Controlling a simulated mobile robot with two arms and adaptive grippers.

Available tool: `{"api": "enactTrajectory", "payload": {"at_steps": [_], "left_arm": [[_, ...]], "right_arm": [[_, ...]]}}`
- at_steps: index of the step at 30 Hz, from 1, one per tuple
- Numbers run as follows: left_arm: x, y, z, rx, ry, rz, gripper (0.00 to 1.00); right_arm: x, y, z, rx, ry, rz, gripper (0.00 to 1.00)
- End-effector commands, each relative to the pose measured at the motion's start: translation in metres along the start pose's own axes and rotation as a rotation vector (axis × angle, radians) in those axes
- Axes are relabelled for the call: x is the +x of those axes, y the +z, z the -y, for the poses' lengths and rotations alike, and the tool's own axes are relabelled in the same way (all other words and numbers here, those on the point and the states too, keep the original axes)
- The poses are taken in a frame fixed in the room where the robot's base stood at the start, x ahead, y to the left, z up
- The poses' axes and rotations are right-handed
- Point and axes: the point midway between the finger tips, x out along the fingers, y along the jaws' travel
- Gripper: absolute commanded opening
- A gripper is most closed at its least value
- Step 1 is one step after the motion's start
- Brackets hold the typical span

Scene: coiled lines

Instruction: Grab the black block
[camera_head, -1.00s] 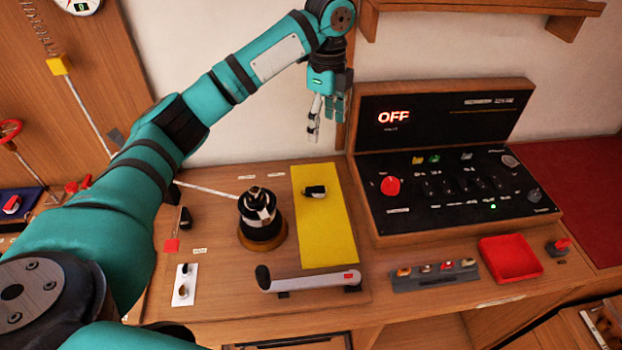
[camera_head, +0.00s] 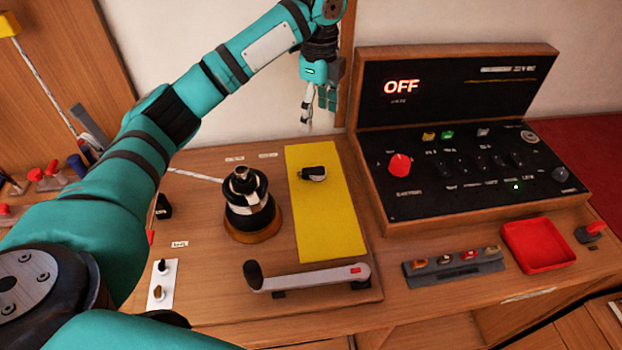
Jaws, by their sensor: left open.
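A small black block (camera_head: 163,207) stands on the wooden bench at the left, beside my left forearm. Another small black piece with a pale part (camera_head: 313,174) lies on the yellow mat (camera_head: 325,225); I cannot tell its exact shape. My left gripper (camera_head: 318,112) is open and empty, fingers pointing down. It hangs in front of the wall, above the far end of the yellow mat, apart from both black pieces. My right gripper is out of view.
A black and white winch drum (camera_head: 249,205) stands left of the mat. A crank handle (camera_head: 305,277) lies across the front. A control panel reading OFF (camera_head: 450,150), a red tray (camera_head: 538,245) and a grey strip with several small pieces (camera_head: 453,266) are to the right.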

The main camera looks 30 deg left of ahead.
Motion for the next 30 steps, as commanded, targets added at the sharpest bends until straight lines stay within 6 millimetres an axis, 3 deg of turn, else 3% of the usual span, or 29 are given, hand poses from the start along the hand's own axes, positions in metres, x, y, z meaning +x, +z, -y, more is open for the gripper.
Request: {"api": "enactTrajectory", "payload": {"at_steps": [15, 25, 30], "left_arm": [[0.099, 0.0, -0.001, 0.001, 0.004, 0.002, 0.72], [0.127, -0.001, -0.001, 0.0, 0.004, 0.001, 0.72], [0.153, -0.003, 0.001, -0.001, 0.005, 0.002, 0.72]], "right_arm": [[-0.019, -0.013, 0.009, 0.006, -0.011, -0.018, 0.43], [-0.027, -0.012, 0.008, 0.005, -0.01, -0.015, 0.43], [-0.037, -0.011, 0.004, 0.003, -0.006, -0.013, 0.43]]}}
